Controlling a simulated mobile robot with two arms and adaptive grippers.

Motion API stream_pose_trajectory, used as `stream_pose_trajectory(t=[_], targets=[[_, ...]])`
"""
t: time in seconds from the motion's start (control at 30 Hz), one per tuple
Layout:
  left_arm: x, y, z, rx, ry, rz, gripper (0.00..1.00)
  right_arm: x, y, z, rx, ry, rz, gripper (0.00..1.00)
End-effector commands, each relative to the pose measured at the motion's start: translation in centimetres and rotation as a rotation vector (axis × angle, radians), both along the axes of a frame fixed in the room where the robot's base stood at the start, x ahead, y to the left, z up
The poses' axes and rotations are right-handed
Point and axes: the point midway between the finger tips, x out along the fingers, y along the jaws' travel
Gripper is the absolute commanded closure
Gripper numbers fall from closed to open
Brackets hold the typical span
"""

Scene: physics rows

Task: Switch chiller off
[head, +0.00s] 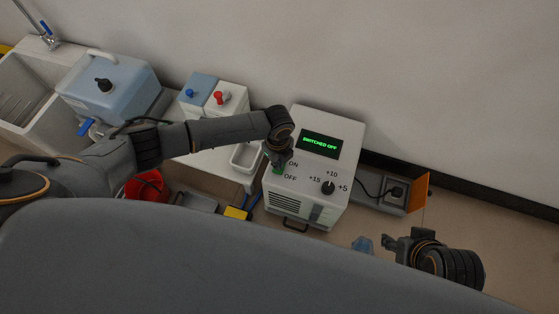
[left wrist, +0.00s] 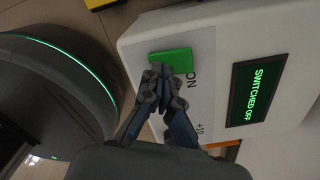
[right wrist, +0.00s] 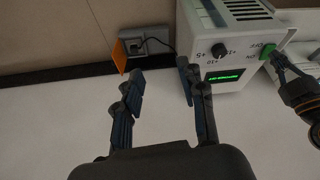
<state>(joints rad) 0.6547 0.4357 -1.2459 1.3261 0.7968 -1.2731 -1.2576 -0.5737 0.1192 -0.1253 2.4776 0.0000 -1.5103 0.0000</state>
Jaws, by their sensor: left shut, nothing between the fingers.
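The chiller (head: 312,205) is a white box with a black display (head: 320,144) that reads SWITCHED OFF in green. A black knob (head: 327,187) with +10, +15 and +5 marks is on its top panel. The green switch (left wrist: 172,60) sits beside the ON and OFF labels. My left gripper (left wrist: 163,76) is shut and empty, its fingertips at the green switch; whether they touch it I cannot tell. In the head view the left gripper partly covers the switch. My right gripper (right wrist: 158,73) is open and empty, low and to the right of the chiller in the head view.
A red item (head: 147,186) and yellow piece (head: 237,213) lie below.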

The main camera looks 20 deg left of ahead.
Motion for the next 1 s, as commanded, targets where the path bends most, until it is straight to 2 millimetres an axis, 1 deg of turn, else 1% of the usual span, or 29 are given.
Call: stream_pose_trajectory(t=[0.03,0.2,0.6,1.0], targets=[[0.0,0.0,0.6,0.000,0.000,0.000,1.00,-0.4,-0.1,0.5,-0.003,0.017,-0.002,0.60],[0.0,0.0,1.4,0.000,0.000,0.000,1.00,-1.6,-0.5,1.0,-0.015,0.073,-0.007,0.60],[0.0,0.0,2.2,-0.001,0.001,0.000,1.00,-0.6,-0.3,-2.4,-0.016,0.090,-0.004,0.60],[0.0,0.0,3.1,-0.001,0.001,0.000,1.00,-0.1,-0.2,-5.6,-0.016,0.108,-0.001,0.60]])
